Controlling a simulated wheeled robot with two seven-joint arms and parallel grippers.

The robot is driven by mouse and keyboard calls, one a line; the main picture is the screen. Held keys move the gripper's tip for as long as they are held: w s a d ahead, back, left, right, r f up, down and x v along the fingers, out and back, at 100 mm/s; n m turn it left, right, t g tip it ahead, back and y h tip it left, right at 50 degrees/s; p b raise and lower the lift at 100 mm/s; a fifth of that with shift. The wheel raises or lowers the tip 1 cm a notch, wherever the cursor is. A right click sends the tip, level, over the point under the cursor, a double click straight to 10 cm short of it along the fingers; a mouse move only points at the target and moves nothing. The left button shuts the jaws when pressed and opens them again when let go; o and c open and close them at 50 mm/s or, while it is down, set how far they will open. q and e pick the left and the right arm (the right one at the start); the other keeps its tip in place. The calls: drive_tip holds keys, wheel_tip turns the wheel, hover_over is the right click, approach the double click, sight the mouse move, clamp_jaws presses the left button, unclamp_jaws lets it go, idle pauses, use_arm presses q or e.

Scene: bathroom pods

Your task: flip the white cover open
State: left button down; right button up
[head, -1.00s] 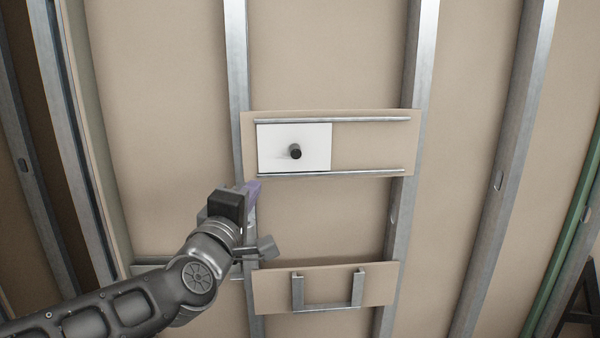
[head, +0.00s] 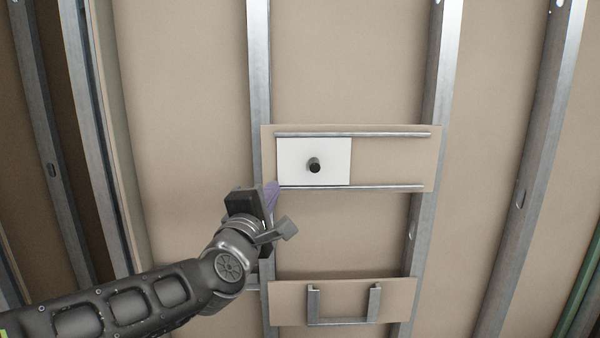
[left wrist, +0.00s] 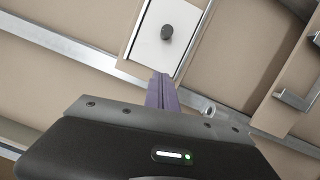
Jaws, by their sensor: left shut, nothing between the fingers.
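The white cover (head: 294,162) is a flat rectangular panel with a dark round knob (head: 314,165) on it. It sits between two horizontal metal rails at the left part of a beige board. In the left wrist view the white cover (left wrist: 155,52) and its knob (left wrist: 167,32) show beyond my fingers. My left gripper (head: 271,194) has purple fingers and is just below and left of the cover's lower left corner. In the left wrist view the fingers (left wrist: 161,92) are together with nothing between them. Whether the fingertips touch the board cannot be told. My right gripper is not in view.
The upper rail (head: 352,135) and lower rail (head: 352,187) run on past the cover, with bare board (head: 395,160) to its right. A lower board (head: 292,300) carries a U-shaped metal bracket (head: 344,321). Vertical metal studs (head: 260,70) stand on both sides.

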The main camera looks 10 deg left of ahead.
use_arm(q)
drive_tip(key=p, duration=0.2)
approach(305, 164)
drive_tip(key=w+a, duration=0.3)
drive_tip(key=a, duration=0.1)
drive_tip(key=shift+w+f, duration=0.15)
drive_tip(key=shift+w, duration=0.2)
drive_tip(key=d, duration=0.1)
drive_tip(key=d+p, duration=0.2)
drive_tip(key=shift+w+d+r, duration=0.15)
drive_tip(key=shift+w+r, duration=0.2)
drive_tip(key=shift+d+p, duration=0.25)
drive_tip(key=shift+p, duration=0.05)
drive_tip(key=shift+w+f, duration=0.1)
